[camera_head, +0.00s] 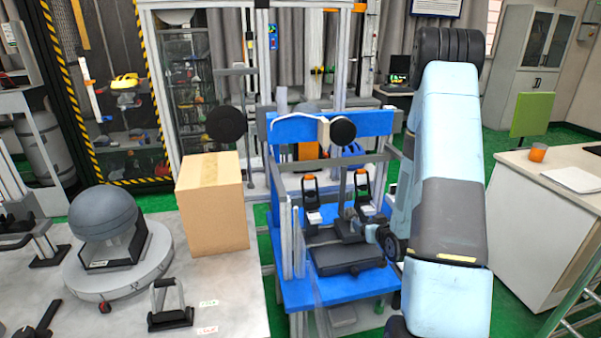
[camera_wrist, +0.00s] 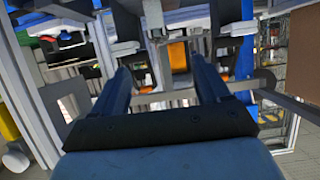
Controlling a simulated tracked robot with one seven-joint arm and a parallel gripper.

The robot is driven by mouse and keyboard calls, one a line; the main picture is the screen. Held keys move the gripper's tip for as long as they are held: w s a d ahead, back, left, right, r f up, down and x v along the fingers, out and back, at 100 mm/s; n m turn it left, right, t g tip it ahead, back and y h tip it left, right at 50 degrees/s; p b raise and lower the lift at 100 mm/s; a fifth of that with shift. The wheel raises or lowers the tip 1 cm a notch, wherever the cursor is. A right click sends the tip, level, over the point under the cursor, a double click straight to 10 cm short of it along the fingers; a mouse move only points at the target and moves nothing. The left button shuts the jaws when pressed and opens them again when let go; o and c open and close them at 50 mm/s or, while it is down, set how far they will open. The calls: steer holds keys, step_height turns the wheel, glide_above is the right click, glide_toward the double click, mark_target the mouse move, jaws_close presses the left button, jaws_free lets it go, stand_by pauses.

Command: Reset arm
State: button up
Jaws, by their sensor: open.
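My arm stands at the right of the head view, its light blue and grey links filling the space beside the blue drop tower frame (camera_head: 345,293). In the wrist view my gripper (camera_wrist: 160,72) is open, with its two dark fingers apart and nothing held between them. The fingers point toward metal bars and blue parts of a frame. In the head view my gripper is hard to make out; dark parts beside the arm overlap the tower's right side. A black flat plate (camera_head: 347,256) lies on the tower's blue base.
A cardboard box (camera_head: 213,205) and a grey dome on a round base (camera_head: 105,215) stand on the left table. A black-handled bracket (camera_head: 170,305) lies in front. Green floor shows between.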

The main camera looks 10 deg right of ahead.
steer(key=s+a+r+g+h, duration=0.1)
steer(key=s+a+r+g, duration=0.15)
steer(key=r, duration=0.85)
steer(key=s+a+r+g+h, duration=0.15)
steer(key=a+r, duration=0.25)
steer(key=r, duration=0.6)
steer(key=s+a+r+g, duration=0.1)
steer(key=s+a+r, duration=0.2)
steer(key=s, duration=0.5)
steer(key=s+a+r+g+y, duration=0.1)
steer(key=s+a+r, duration=0.2)
steer(key=s+r, duration=0.3)
steer(key=s+a+r+g+y, duration=0.1)
steer(key=s+a+r, duration=0.2)
steer(key=s, duration=0.6)
steer(key=shift+s+a+r+g, duration=0.3)
steer(key=shift+r+g, duration=0.1)
steer(key=shift+r, duration=0.4)
steer(key=shift+y, duration=0.25)
